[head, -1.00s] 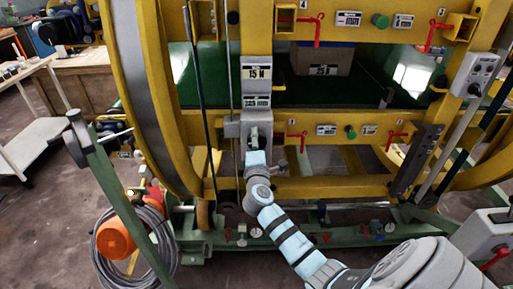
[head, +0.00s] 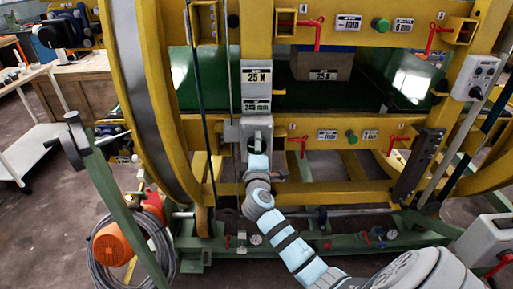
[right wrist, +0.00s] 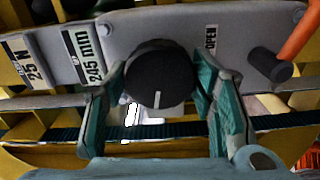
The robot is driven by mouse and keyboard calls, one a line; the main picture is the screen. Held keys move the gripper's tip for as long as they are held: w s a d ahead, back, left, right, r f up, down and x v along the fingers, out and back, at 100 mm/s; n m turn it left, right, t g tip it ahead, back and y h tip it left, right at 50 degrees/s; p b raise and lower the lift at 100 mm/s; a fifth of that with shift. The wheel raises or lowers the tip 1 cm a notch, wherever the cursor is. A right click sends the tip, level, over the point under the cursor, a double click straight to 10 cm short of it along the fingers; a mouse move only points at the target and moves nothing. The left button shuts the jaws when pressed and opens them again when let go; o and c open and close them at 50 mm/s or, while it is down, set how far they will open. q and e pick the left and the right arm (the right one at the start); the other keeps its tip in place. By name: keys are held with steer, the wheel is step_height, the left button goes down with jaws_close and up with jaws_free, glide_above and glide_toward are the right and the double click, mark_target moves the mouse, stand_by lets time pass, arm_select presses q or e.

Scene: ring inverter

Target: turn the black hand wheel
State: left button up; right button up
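The black hand wheel (right wrist: 160,73) is a round knob with a short white mark near its lower edge, facing me in the right wrist view. It sits on a grey plate (right wrist: 215,22). My right gripper (right wrist: 160,80) has one green-padded finger on each side of the wheel, with the tips against its left and right edges; it looks shut on it. In the head view my right gripper (head: 258,147) reaches the grey housing on the yellow frame, and the arm mostly hides the wheel. My left gripper is out of view.
An orange lever with a black hub (right wrist: 269,65) stands right of the wheel. Yellow beams (head: 340,192) with red valve handles (head: 299,143) surround the spot. A green post (head: 115,185) and a coiled hose (head: 150,255) stand at lower left.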

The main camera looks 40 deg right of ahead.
steer(key=o, duration=0.4)
steer(key=v, duration=1.2)
steer(key=shift+a, duration=0.1)
